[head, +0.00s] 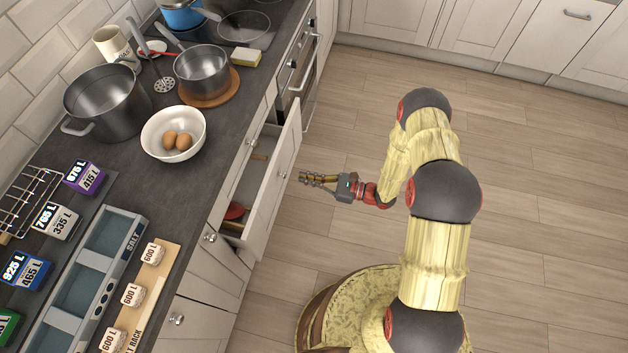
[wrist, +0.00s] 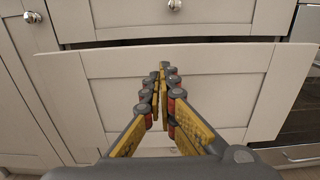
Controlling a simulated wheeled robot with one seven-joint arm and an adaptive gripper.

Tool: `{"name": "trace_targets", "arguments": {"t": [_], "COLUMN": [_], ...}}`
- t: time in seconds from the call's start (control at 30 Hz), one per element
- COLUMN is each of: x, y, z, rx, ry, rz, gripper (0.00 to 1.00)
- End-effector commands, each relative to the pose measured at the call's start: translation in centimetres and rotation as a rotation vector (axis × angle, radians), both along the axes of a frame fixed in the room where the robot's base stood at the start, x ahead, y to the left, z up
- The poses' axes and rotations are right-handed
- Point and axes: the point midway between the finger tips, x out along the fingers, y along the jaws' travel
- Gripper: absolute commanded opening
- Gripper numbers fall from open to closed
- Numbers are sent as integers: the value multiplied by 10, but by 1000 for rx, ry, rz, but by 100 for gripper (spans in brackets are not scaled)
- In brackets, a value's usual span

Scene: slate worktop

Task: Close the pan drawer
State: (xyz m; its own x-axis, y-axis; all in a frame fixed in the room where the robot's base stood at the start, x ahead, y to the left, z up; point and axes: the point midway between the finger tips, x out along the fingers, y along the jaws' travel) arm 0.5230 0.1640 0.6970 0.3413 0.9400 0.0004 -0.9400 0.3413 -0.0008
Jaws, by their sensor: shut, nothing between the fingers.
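The pan drawer (head: 273,189) is a white drawer below the worktop, standing open in the head view. A red item (head: 235,211) and a tan item lie inside it. In the wrist view the drawer front (wrist: 215,75) fills the middle, with a dark gap above it. My gripper (head: 303,179) is just right of the drawer front in the head view, with its fingers pointing at it. In the wrist view the fingers (wrist: 164,72) are together and empty, in front of the panel. I cannot tell whether the tips touch it.
The slate worktop (head: 127,177) holds a large pot (head: 108,103), a saucepan (head: 202,70) on a round board, a bowl (head: 174,134) with two eggs, and a weight rack. An oven (head: 297,68) is beyond the drawer. The wooden floor (head: 345,130) around my arm is clear.

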Motion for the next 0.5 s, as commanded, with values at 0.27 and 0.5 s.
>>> {"name": "trace_targets", "arguments": {"t": [0.27, 0.5], "x": [18, 27], "y": [51, 75], "z": [-2, -1], "rx": [0, -1], "ry": [-1, 1], "rz": [4, 2], "gripper": [0, 0]}}
